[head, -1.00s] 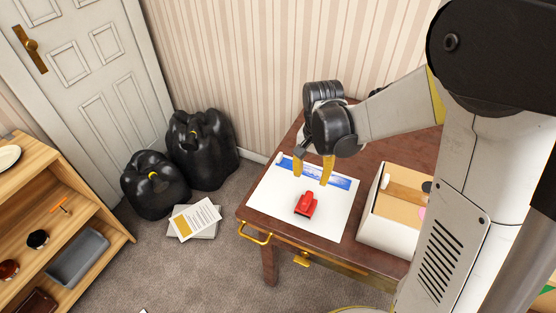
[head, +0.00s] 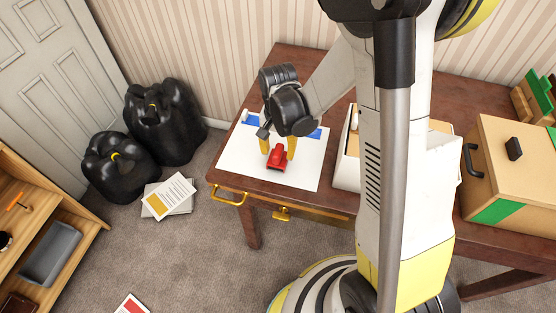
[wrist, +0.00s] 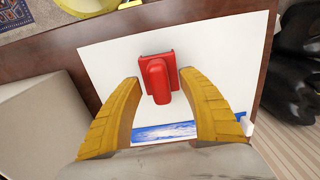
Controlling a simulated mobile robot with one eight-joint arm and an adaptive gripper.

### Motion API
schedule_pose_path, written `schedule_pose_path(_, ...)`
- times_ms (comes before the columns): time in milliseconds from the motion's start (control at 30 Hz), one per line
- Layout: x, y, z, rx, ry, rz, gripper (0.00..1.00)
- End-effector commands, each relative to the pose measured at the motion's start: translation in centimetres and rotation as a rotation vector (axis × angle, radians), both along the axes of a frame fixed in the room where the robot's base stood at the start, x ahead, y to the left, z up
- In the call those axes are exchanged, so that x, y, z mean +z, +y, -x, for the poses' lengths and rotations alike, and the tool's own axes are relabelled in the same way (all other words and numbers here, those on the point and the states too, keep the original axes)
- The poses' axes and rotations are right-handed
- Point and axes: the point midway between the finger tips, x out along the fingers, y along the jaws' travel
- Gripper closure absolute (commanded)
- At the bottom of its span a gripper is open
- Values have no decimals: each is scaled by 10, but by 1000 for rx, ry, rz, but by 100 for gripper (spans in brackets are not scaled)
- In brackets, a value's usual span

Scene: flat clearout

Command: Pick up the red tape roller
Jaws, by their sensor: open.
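The red tape roller (head: 277,159) lies on a white sheet (head: 238,158) with a blue picture strip, on the brown table. My gripper (head: 278,150) is above the sheet with its yellow fingers apart and empty. In the head view the fingers overlap the roller's far end. In the wrist view the roller (wrist: 158,77) shows whole, between and just beyond the fingertips of my gripper (wrist: 168,92). Its narrow rounded part points toward the gripper. No contact is visible.
A white-walled box (head: 347,165) stands on the table (head: 306,200) right of the sheet. A tan case (head: 515,165) with a black handle is farther right. Black bags (head: 165,120), papers (head: 168,196) and a wooden shelf (head: 75,215) are at the left.

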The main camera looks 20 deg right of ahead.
Motion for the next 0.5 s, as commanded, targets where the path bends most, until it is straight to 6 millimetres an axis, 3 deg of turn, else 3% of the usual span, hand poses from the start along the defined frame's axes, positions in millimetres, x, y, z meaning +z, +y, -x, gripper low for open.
schedule_pose_path(100, 2, 0, 0, 0, 0, 0, 56)
schedule_pose_path(233, 2, 0, 0, 0, 0, 0, 96)
schedule_pose_path(267, 2, 0, 0, 0, 0, 0, 100)
schedule_pose_path(500, 2, 0, 0, 0, 0, 0, 100)
